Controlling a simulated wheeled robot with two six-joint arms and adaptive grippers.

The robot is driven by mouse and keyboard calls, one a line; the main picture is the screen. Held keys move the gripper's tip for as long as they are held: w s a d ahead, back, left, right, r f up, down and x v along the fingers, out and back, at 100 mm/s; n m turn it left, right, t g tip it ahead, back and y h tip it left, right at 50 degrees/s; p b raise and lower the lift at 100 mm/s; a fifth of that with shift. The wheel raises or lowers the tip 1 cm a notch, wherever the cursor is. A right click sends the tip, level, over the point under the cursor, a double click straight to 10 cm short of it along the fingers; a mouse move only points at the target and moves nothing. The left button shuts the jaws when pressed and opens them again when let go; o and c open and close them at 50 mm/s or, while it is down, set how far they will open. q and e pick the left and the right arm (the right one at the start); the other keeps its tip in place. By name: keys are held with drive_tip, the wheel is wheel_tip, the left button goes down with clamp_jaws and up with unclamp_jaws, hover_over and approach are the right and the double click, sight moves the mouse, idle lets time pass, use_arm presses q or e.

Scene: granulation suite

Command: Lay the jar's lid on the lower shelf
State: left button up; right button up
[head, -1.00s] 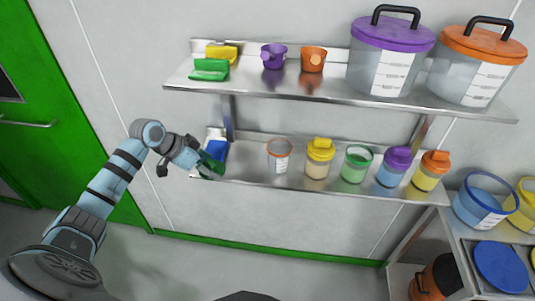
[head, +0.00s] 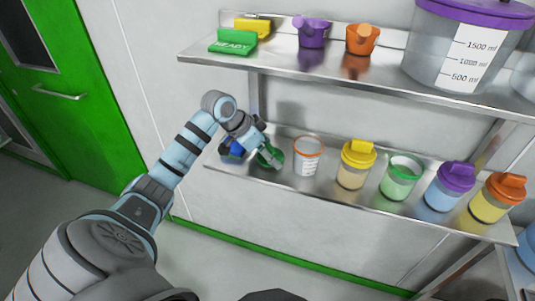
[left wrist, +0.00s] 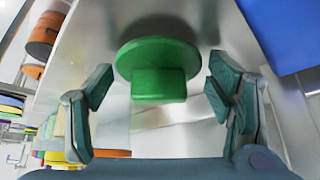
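The green lid (head: 270,157), a round disc with a block-shaped grip, is at the left part of the lower shelf (head: 330,187), beside the open orange-rimmed jar. My left gripper (head: 262,146) is at it. In the left wrist view the lid (left wrist: 158,62) is between the two spread fingers (left wrist: 160,90), with a visible gap on each side. It seems to rest on the shelf, though its underside is hidden. The green jar (head: 400,178) stands open on the same shelf, farther right. My right gripper is not in view.
A blue item (head: 232,148) is just left of my gripper. The orange-rimmed jar (head: 307,157) stands close on the right; yellow (head: 356,165), purple (head: 449,186) and orange-lidded (head: 496,198) jars stand farther along. The upper shelf (head: 330,72) overhangs, holding scoops and large tubs.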

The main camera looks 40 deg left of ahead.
use_arm(q)
drive_tip(key=shift+o, duration=0.2)
drive_tip(key=shift+s+a+r, duration=0.1)
drive_tip(key=shift+s, duration=0.15)
drive_tip(key=shift+r, duration=0.2)
drive_tip(key=v, duration=1.1)
drive_tip(key=shift+s+r+p, duration=0.2)
drive_tip(key=shift+r+p, duration=0.05)
drive_tip(key=shift+p, duration=0.15)
drive_tip(key=shift+a, duration=0.1)
